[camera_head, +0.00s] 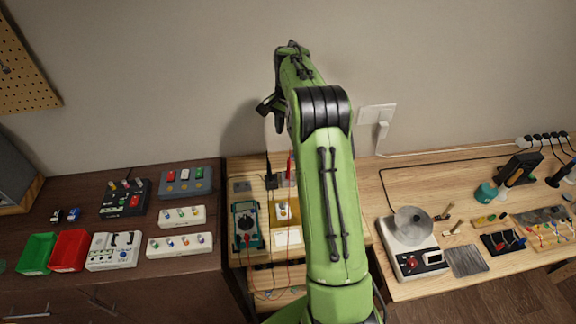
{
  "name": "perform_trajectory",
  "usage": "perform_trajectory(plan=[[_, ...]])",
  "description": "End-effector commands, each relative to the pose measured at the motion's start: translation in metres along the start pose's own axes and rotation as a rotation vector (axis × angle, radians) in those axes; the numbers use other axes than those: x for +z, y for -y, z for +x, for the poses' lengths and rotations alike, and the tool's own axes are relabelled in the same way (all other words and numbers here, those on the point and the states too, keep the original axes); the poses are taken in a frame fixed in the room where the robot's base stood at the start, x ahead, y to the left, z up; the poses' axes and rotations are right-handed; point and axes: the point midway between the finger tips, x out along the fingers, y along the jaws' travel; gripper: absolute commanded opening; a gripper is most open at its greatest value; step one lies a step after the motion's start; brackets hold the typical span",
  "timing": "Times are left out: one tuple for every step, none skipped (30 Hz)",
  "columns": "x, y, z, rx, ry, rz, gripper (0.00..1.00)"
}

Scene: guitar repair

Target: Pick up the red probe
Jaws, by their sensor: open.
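The red probe (290,165) stands upright at the back of the light wooden bench, just left of my green arm. A black probe (269,166) stands a little to its left. A green-framed multimeter (246,226) lies on the bench in front of the probes. My gripper (270,118) is raised in front of the wall and appears above the probes in the picture. Its dark jaws are open, and I see nothing between them. The fingers are small and partly blurred into the dark wrist. My arm hides part of the bench to the right of the red probe.
Left, a dark bench holds a green bin (38,254), a red bin (69,251) and pedal-like boxes. Right, the light bench carries a scale-like device (412,243), tools and a cable. A wall outlet (377,114) is right of my arm.

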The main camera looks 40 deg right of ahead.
Motion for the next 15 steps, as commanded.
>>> perform_trajectory(plan=[[-0.006, -0.001, 0.007, 0.004, 0.008, 0.023, 0.43], [-0.008, -0.001, 0.01, 0.005, 0.01, 0.032, 0.43], [-0.009, -0.001, 0.015, 0.006, 0.013, 0.038, 0.43], [-0.009, -0.001, 0.019, 0.007, 0.013, 0.04, 0.43], [-0.009, -0.002, 0.024, 0.008, 0.014, 0.04, 0.43], [-0.009, -0.002, 0.033, 0.008, 0.015, 0.038, 0.43], [-0.008, -0.002, 0.041, 0.009, 0.016, 0.038, 0.43], [-0.008, -0.002, 0.05, 0.01, 0.016, 0.037, 0.43], [-0.008, -0.002, 0.06, 0.009, 0.015, 0.036, 0.43], [-0.007, -0.002, 0.067, 0.009, 0.016, 0.036, 0.43], [-0.008, -0.002, 0.075, 0.009, 0.016, 0.036, 0.43], [-0.008, -0.002, 0.085, 0.009, 0.015, 0.035, 0.43], [-0.007, -0.002, 0.092, 0.009, 0.015, 0.035, 0.43], [-0.007, -0.002, 0.098, 0.008, 0.015, 0.035, 0.43], [-0.008, -0.002, 0.105, 0.008, 0.014, 0.035, 0.43]])
